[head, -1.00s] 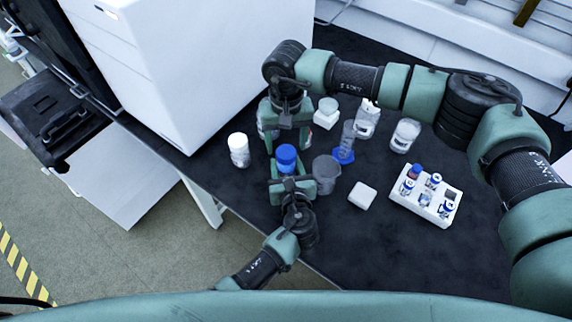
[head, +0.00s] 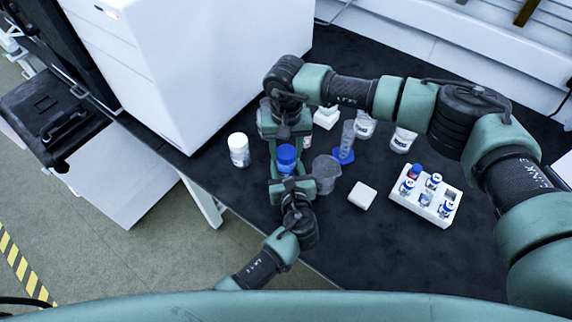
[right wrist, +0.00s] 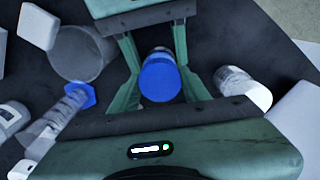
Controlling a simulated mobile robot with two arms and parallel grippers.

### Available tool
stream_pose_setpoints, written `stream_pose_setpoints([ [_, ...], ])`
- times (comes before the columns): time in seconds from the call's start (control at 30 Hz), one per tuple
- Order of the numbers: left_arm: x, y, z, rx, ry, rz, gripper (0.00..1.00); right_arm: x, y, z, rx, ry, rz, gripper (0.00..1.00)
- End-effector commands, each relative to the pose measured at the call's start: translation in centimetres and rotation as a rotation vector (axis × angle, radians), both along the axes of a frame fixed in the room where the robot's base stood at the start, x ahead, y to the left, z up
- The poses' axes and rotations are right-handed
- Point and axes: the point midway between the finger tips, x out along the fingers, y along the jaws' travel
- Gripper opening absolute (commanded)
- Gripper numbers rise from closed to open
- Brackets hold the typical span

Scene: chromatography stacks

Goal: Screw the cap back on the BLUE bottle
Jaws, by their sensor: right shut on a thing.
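The blue cap (head: 286,153) shows as a round blue top on the blue bottle, and in the right wrist view (right wrist: 160,78) it sits over the bottle mouth. The bottle body is mostly hidden beneath the cap and between the fingers. My right gripper (head: 286,148) reaches in from the back with its fingers on either side of the cap, shut on it. My left gripper (head: 287,171) comes from the front edge with its fingers around the bottle body, shut on it. Whether the cap's thread is engaged cannot be told.
A white-capped bottle (head: 238,150) stands left of the grippers. A grey cup (head: 326,173) and a blue-footed cylinder (head: 347,140) stand close on the right. A white box (head: 362,195) and a vial rack (head: 425,198) lie farther right. The front right table is clear.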

Motion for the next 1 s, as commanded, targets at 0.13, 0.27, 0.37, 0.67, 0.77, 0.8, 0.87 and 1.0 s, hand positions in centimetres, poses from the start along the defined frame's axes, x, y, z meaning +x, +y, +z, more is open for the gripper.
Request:
stream_pose_setpoints([
  [0.13,0.02,0.01,0.02,0.0,0.0,0.0,0.0,0.02,-0.02,0.01,0.0,0.0,-0.234,0.0],
  [0.27,0.02,0.01,0.02,0.0,0.0,0.0,0.0,0.02,-0.02,-0.01,0.0,0.0,-0.526,0.0],
  [0.37,0.02,0.01,0.02,0.0,0.0,0.001,0.0,0.02,-0.01,-0.03,0.0,0.0,-0.751,0.0],
  [0.67,0.01,0.02,0.03,0.0,0.0,0.001,0.0,0.03,0.01,-0.06,0.0,0.001,-1.426,0.0],
  [0.77,0.0,0.02,0.02,0.0,0.0,0.001,0.0,0.03,0.01,-0.07,-0.001,0.001,-1.651,0.0],
  [0.8,0.0,0.02,0.02,0.0,0.0,0.001,0.0,0.03,0.01,-0.08,-0.001,0.001,-1.741,0.0],
  [0.87,0.0,0.02,0.02,0.0,0.0,0.001,0.0,0.01,0.0,-0.11,-0.002,0.001,-1.877,0.0],
  [1.0,0.0,0.02,0.02,0.0,0.0,0.001,0.0,0.0,0.01,-0.14,-0.002,0.002,-2.193,0.0],
])
